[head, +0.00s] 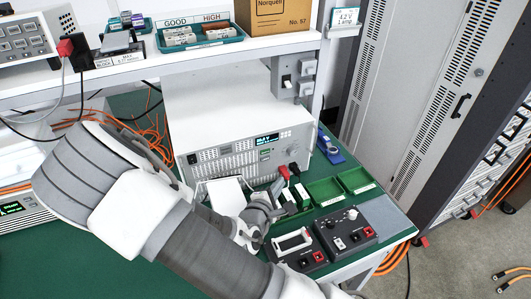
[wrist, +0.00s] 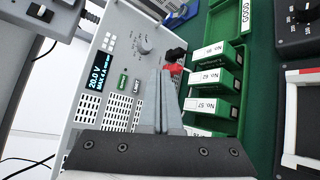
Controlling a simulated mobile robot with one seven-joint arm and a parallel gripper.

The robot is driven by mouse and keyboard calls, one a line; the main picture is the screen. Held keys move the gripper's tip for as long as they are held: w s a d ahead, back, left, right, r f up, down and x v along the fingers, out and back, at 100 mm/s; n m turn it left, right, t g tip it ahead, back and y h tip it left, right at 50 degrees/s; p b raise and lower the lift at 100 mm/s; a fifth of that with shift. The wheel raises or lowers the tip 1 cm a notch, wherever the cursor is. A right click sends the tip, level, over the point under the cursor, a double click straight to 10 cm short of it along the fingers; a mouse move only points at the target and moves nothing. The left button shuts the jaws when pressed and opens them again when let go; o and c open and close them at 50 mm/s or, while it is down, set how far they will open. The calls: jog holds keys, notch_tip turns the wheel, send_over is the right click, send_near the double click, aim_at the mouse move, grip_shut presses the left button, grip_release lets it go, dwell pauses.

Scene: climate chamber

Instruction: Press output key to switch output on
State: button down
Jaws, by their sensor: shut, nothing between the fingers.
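The white bench instrument (head: 245,140) stands on the green bench under the shelf. Its front shows at the left of the wrist view (wrist: 98,110), with a lit display (wrist: 97,78) reading 20.0 V. Beside the display are a green key (wrist: 123,82) and a white key (wrist: 136,85); their lettering is too small to read. A round knob (wrist: 145,44) and a keypad (wrist: 108,42) are also on the front. My gripper (wrist: 168,75) is shut and empty in front of the panel, its tips near the red plug (wrist: 173,70). In the head view my gripper (head: 279,187) is low before the panel.
A black plug (wrist: 176,54) sits by the red one. Green bins (head: 325,190) stand right of my gripper, one with several numbered blocks (wrist: 208,78). Dark boxes (head: 345,229) lie at the bench front. The shelf (head: 120,72) overhangs the instrument.

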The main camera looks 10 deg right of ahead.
jog(key=shift+r+n+t, duration=0.25)
jog(key=shift+n+t, duration=0.15)
jog(key=shift+n, duration=0.1)
jog(key=shift+w, duration=0.2)
send_near(270, 152)
jog(key=w+d+f, duration=0.2)
jog(key=d, duration=0.2)
jog(key=shift+w+a+r, duration=0.15)
jog(key=shift+w+a, duration=0.2)
jog(key=shift+w, duration=0.4)
jog(key=shift+w, duration=0.1)
dwell(1.3)
jog(key=shift+w, duration=0.3)
jog(key=shift+w+a, duration=0.15)
jog(key=shift+w, duration=0.2)
dwell(0.5)
jog(key=shift+p, duration=0.3)
jog(key=shift+s, duration=0.75)
